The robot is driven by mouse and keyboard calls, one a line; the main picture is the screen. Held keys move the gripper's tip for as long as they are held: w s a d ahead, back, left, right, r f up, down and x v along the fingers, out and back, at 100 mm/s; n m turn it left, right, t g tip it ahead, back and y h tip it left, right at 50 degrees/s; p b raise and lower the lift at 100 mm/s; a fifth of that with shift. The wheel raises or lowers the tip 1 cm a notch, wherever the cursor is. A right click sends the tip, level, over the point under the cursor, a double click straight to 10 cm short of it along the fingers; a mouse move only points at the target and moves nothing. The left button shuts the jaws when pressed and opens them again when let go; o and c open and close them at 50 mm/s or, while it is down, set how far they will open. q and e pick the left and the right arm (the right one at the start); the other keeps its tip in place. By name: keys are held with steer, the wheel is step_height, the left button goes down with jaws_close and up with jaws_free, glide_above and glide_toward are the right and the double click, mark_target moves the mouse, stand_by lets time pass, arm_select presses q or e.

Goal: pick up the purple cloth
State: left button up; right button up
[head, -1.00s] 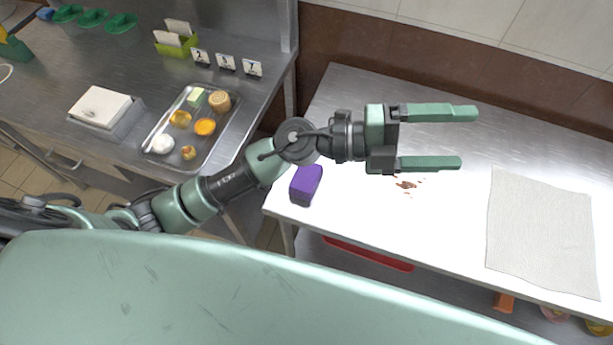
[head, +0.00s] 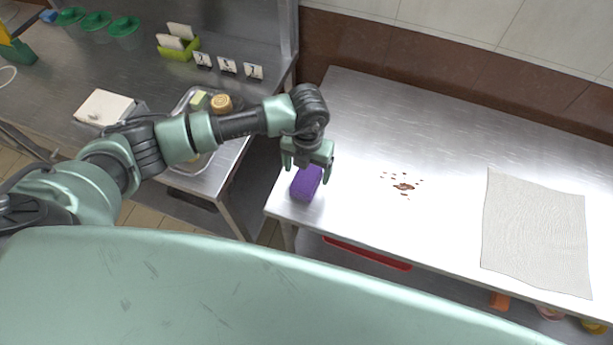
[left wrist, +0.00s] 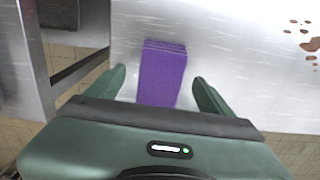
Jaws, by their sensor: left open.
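The purple cloth (head: 305,185) is a folded block near the left front corner of the steel table. My left gripper (head: 307,174) is open and points down over the cloth in the head view. In the left wrist view the cloth (left wrist: 162,70) lies between and beyond the two green fingers (left wrist: 160,85), and its near end is hidden by the gripper body. My right gripper is not in view.
Brown spill spots (head: 403,186) lie on the table right of the cloth. A pale grey towel (head: 537,235) lies flat at the table's right. A counter with a food tray (head: 180,168) stands left, across a gap. The table's middle is mostly clear.

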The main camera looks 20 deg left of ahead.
mark_target(308, 174)
arm_select(q)
steer(key=shift+f, duration=1.35)
steer(key=c, duration=1.5)
steer(key=shift+r, duration=0.15)
steer(key=shift+r+b, duration=2.1)
steer(key=shift+r, duration=7.85)
